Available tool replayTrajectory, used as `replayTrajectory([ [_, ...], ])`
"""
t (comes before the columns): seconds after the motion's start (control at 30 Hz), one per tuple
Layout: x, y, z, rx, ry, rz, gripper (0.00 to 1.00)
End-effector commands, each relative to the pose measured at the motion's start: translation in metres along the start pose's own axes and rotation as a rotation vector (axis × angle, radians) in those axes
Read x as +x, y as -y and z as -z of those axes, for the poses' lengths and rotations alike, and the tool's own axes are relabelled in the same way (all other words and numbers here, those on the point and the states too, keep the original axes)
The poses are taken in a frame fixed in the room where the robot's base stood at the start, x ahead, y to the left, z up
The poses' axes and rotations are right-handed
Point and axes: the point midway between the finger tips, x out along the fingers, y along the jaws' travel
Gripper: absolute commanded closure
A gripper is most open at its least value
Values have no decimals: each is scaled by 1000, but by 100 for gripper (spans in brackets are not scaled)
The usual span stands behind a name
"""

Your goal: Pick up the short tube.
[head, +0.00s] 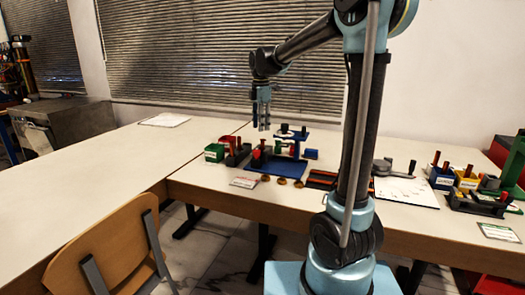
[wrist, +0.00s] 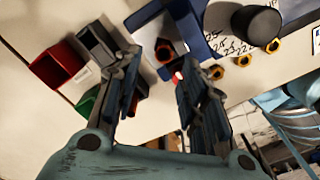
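I cannot tell for sure which piece is the short tube. A small red piece with a pale end (wrist: 178,76) shows between the fingers in the wrist view, apart from the left finger. A dark piece with an orange-red ring (wrist: 165,50) lies just beyond it. In the head view, a red upright piece (head: 257,157) stands at the left edge of the blue base plate (head: 290,171). My gripper (head: 261,127) hangs fingers down above the rig there. In the wrist view my gripper (wrist: 165,85) is open, with no piece visibly held.
Red (wrist: 57,65), grey (wrist: 98,45) and green (wrist: 88,103) bins sit left of the rig. Several brass rings (head: 281,181) lie near the table's front edge. More bins, including a yellow one (head: 467,183), stand at the right. The left table (head: 90,180) is mostly clear.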

Motion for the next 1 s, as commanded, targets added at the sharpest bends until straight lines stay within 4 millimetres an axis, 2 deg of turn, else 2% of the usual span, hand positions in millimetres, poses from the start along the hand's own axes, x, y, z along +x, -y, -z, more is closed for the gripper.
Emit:
replayTrajectory([
  [0.13,19,0,0,0,0,0,61],
  [0.43,38,1,-2,1,0,0,61],
  [0.7,72,4,-4,1,0,0,61],
  [1.0,79,4,-4,2,0,0,61],
])
